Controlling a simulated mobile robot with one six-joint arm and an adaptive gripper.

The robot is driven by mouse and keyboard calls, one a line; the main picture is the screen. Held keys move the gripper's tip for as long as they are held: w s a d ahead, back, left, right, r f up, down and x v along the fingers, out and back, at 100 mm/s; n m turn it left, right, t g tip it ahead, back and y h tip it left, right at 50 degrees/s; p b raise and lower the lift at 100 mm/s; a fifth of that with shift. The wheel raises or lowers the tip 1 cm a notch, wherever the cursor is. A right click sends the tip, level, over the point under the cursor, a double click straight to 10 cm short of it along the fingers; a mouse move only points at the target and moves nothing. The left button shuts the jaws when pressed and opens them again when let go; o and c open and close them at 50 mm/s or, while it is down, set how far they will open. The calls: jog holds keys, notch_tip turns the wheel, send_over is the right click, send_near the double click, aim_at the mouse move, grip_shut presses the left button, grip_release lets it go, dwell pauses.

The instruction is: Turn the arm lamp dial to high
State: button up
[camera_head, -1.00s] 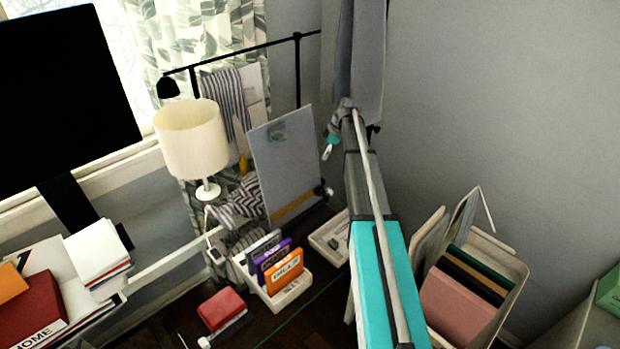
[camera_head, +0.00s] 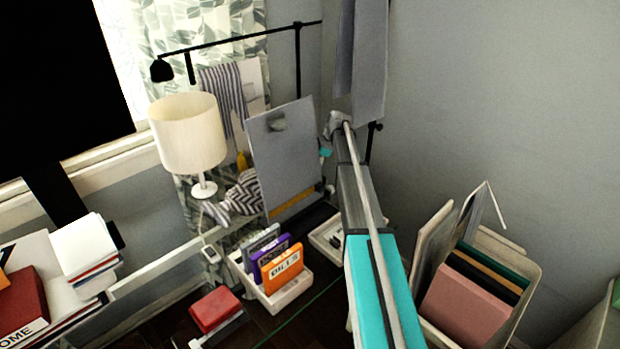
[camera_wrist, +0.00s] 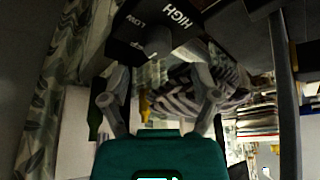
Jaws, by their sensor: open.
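The black arm lamp (camera_head: 162,70) hangs its head near the curtain in the head view, and its thin black arm runs right along the wall. In the wrist view a dark block (camera_wrist: 150,30) carries the words HIGH and LOW at the top. A dark shape below the lettering may be the dial, but its setting is too dark to read. My gripper (camera_wrist: 160,78) is open, its two fingers apart just below the block, with nothing held between them. In the head view only a small teal bit of my gripper shows beside the clipboard.
A grey clipboard (camera_head: 292,155) stands left of my arm. A cream lamp (camera_head: 188,135), a striped cloth (camera_head: 224,95) and a white holder with cases (camera_head: 285,292) are nearby. A bin of folders (camera_head: 468,300) stands right. The grey wall is close behind.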

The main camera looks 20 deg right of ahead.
jog(key=shift+b+x, duration=1.7)
jog(key=shift+x, duration=0.45)
